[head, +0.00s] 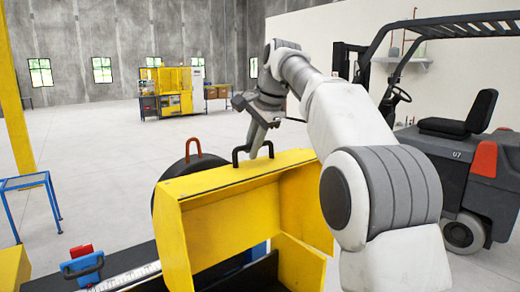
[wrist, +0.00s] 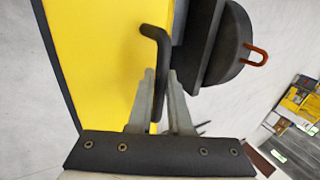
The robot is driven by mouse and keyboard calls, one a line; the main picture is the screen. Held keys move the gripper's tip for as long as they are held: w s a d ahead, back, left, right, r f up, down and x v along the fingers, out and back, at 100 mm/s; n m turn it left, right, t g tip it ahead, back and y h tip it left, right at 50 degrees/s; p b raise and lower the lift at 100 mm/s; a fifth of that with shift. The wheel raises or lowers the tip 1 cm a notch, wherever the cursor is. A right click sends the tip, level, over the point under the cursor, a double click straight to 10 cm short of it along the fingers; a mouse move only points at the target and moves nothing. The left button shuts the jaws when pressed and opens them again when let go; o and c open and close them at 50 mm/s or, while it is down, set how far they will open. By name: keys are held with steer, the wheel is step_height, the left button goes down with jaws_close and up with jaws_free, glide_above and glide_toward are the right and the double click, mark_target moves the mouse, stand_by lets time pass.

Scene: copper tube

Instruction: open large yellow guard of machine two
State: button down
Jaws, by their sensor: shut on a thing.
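The large yellow guard (head: 235,197) stands in the lower middle of the head view, with its top edge up and its hollow side partly showing. Its black handle (head: 240,152) rises from the top edge. My gripper (head: 256,153) reaches down to this handle. In the wrist view, the fingers of my gripper (wrist: 162,74) are closed around one leg of the black handle (wrist: 155,38), beside the yellow guard panel (wrist: 95,55). The grip point is partly hidden by the fingers.
A dark round part with a red handle (head: 193,148) stands just behind the guard. A blue clamp (head: 83,266) sits on the bench at lower left. A forklift (head: 450,150) stands at right. Another yellow machine (head: 170,92) is far back. Open floor lies between.

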steer(key=shift+w+a, duration=0.15)
steer(key=shift+a, duration=0.05)
stand_by(0.4)
steer(key=c, duration=0.8)
jaws_free()
steer(key=shift+c, duration=0.2)
steer(key=v, duration=0.7)
steer(key=shift+r, duration=0.25)
